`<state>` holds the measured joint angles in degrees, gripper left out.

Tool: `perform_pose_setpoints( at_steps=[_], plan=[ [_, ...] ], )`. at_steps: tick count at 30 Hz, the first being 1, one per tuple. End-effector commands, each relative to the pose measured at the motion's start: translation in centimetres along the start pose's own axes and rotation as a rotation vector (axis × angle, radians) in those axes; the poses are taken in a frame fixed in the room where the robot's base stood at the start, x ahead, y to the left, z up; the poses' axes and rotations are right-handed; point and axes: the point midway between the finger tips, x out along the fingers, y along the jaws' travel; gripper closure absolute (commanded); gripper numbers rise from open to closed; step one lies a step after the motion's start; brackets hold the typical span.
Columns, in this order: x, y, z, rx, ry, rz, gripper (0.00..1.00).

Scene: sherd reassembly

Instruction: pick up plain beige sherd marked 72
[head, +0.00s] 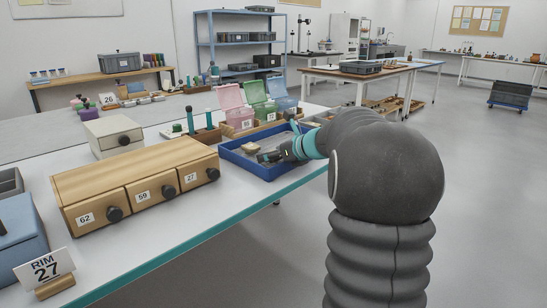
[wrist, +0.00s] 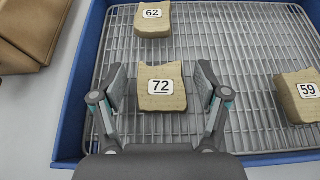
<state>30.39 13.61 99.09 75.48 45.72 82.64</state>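The plain beige sherd marked 72 (wrist: 162,98) lies on a wire rack in the blue tray (wrist: 72,120), its label facing up in the wrist view. My gripper (wrist: 160,88) is open, with one finger on each side of this sherd and a gap visible on both sides. In the head view my gripper (head: 272,156) is over the blue tray (head: 262,172); the sherd marked 72 cannot be made out there.
Beige sherds marked 62 (wrist: 153,20) and 59 (wrist: 300,97) lie on the same rack, behind and to the right. A wooden drawer unit (head: 140,180) stands left of the tray. Lidded pink (head: 232,106) and green boxes stand behind it.

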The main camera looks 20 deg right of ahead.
Motion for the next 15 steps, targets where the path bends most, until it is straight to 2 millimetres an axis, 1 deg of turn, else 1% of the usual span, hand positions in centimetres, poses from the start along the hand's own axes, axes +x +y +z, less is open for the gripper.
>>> perform_pose_setpoints(
  at_steps=[1, 2, 3, 6, 15],
  plan=[
    [-0.01, 0.0, -0.01, 0.0, 0.0, 0.0, 0.46],
    [-0.01, 0.0, -0.01, 0.0, 0.0, 0.0, 0.53],
    [-0.02, 0.0, -0.01, 0.0, 0.0, 0.0, 0.63],
    [-0.02, -0.01, -0.02, 0.0, 0.0, 0.0, 0.86],
    [-0.08, -0.01, 0.08, 0.0, 0.0, 0.0, 0.86]
  ],
)
